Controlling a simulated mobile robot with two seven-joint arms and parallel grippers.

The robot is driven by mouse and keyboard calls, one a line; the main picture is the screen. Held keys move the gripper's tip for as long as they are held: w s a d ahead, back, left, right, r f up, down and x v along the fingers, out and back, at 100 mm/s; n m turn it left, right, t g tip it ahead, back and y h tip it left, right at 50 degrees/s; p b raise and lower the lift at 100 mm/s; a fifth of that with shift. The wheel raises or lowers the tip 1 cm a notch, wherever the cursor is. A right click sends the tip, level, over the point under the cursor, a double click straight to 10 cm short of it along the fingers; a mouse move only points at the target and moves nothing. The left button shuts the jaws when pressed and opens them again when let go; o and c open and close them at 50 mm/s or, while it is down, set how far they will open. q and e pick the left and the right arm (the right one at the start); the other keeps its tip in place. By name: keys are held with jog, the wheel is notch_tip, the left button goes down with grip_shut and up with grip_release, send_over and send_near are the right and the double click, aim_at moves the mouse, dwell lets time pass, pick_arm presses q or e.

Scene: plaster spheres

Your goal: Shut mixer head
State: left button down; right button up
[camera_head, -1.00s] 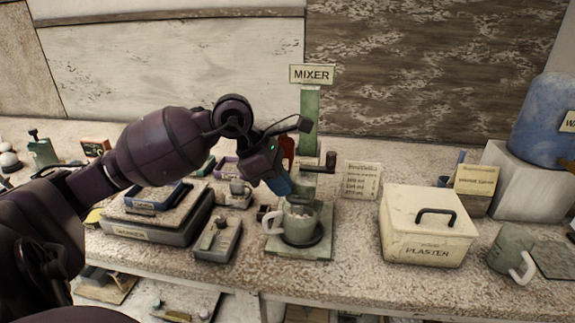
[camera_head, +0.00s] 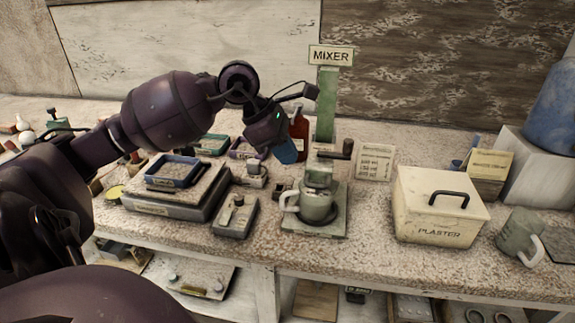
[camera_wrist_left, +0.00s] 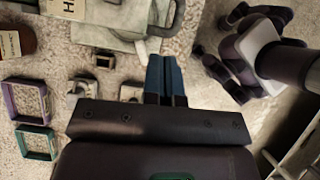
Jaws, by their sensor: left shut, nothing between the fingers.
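The mixer has a green column (camera_head: 327,105) under a MIXER sign (camera_head: 331,55), and a side arm with a dark crank knob (camera_head: 347,149). Its green head block (camera_head: 319,177) sits low, at the mouth of a grey-green mug (camera_head: 316,205), and covers much of the opening. The mug stands upright on the mixer base (camera_head: 313,229), its pale handle to the left. My left gripper (camera_head: 287,152) is shut and empty, its blue fingertips up and left of the head, apart from it in the picture. The fingers also show in the left wrist view (camera_wrist_left: 165,75).
A lidded plaster box (camera_head: 440,206) and a second mug (camera_head: 519,235) stand to the right. A note card (camera_head: 374,162) stands behind.

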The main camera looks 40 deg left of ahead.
pick_arm(q)
jog(key=p+v, duration=0.1)
jog(key=v, duration=0.8)
jog(key=shift+w+r, duration=0.1)
